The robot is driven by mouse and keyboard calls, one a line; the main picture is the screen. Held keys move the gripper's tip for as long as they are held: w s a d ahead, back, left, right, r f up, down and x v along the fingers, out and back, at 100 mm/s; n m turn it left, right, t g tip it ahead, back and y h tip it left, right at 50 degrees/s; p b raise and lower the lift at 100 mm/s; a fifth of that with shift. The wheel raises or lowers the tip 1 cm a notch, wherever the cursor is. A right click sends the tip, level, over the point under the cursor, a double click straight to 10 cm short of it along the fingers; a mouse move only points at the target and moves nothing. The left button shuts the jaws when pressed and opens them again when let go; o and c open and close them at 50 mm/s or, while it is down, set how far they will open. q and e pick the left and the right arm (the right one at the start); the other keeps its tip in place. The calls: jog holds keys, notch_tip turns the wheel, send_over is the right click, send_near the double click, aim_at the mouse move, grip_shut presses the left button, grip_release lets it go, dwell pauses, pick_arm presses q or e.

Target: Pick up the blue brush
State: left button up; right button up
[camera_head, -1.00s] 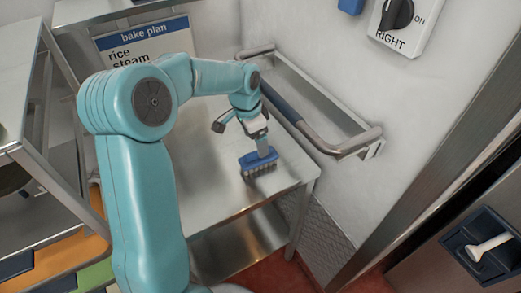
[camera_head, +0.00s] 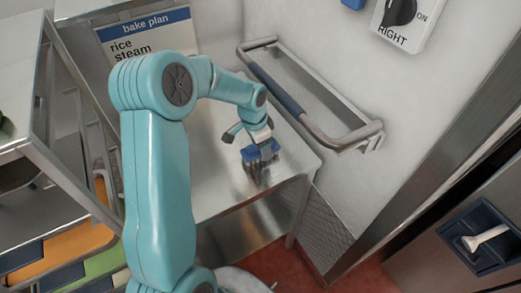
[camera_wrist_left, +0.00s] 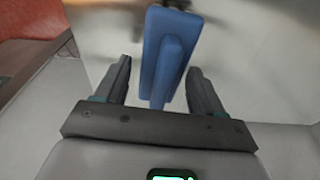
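The blue brush (camera_head: 262,153) sits bristles down on the steel table (camera_head: 222,178), near its right side. Its blue body also shows in the left wrist view (camera_wrist_left: 178,28), with the handle pointing toward the camera. My left gripper (camera_head: 256,138) is right above the brush and hides the handle in the head view. In the left wrist view my left gripper (camera_wrist_left: 160,68) is open. Its two dark fingers stand on either side of the handle, with a gap on each side. My right gripper is not in view.
A metal handrail (camera_head: 290,103) with a blue grip is fixed to the wall just behind the table. A metal rack (camera_head: 60,75) with orange and green trays stands at the left. The rest of the tabletop is largely clear.

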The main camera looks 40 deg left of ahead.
pick_arm(q)
jog(key=c, duration=0.5)
jog(key=shift+a, duration=0.1)
jog(key=shift+c, duration=1.2)
jog(key=shift+s+a+r+b, duration=0.1)
jog(key=shift+r+b, duration=0.05)
jog(key=shift+b, duration=0.3)
jog(key=r, duration=0.4)
jog(key=r+b, duration=0.1)
jog(key=r, duration=0.1)
jog(key=shift+s+a+r, duration=0.1)
jog(key=shift+s+r, duration=0.2)
jog(key=shift+s, duration=0.05)
jog(key=s+a+b, duration=0.2)
jog(key=s, duration=0.7)
jog(key=s+a+b, duration=0.2)
jog(key=s+a, duration=0.1)
jog(key=s, duration=0.6)
jog(key=shift+b, duration=0.4)
jog(key=shift+s+a, duration=0.1)
